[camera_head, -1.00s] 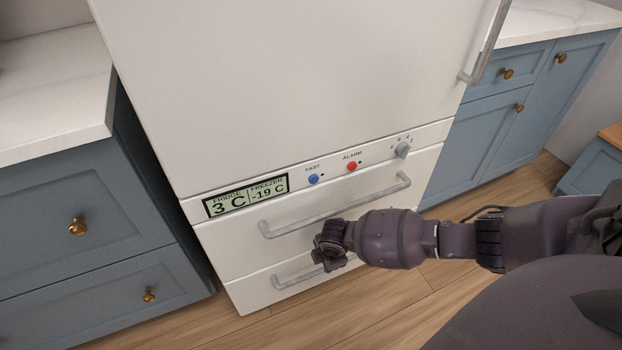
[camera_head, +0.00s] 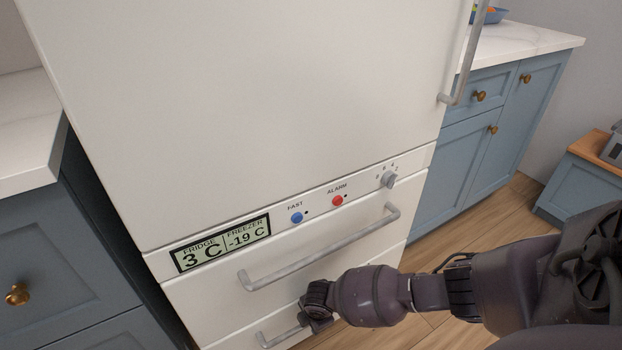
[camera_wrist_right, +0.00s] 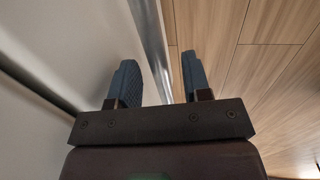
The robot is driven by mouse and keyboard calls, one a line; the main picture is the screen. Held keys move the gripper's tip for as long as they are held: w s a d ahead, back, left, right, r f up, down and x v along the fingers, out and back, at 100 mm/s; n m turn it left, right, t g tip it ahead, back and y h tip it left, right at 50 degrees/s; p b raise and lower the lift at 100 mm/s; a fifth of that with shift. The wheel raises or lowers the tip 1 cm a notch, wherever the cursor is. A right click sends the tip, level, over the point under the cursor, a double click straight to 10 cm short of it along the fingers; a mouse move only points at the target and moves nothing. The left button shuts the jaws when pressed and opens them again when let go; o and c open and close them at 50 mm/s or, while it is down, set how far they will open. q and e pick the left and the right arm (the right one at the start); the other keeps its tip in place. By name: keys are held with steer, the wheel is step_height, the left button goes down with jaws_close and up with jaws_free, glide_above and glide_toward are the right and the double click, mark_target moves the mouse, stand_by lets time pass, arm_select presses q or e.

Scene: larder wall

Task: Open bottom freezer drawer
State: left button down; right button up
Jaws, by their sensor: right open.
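The white fridge-freezer has an upper freezer drawer with a long grey handle (camera_head: 320,252). Below it is the bottom freezer drawer with its own grey handle (camera_head: 280,337), cut off by the lower picture edge and partly hidden by my right gripper (camera_head: 318,308). Both drawers look shut. In the right wrist view my right gripper (camera_wrist_right: 158,60) is open, its two dark fingers apart. A grey handle bar (camera_wrist_right: 150,40) runs between them, nearer the left finger; contact cannot be told. My left gripper is not in view.
A control panel with a display (camera_head: 221,243), blue button (camera_head: 296,218), red button (camera_head: 337,201) and knob (camera_head: 389,180) sits above the drawers. Blue cabinets flank the fridge on the left (camera_head: 50,270) and right (camera_head: 460,150). Wooden floor (camera_head: 440,230) is clear at right.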

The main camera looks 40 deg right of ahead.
steer(key=shift+c, duration=0.2)
jaws_close()
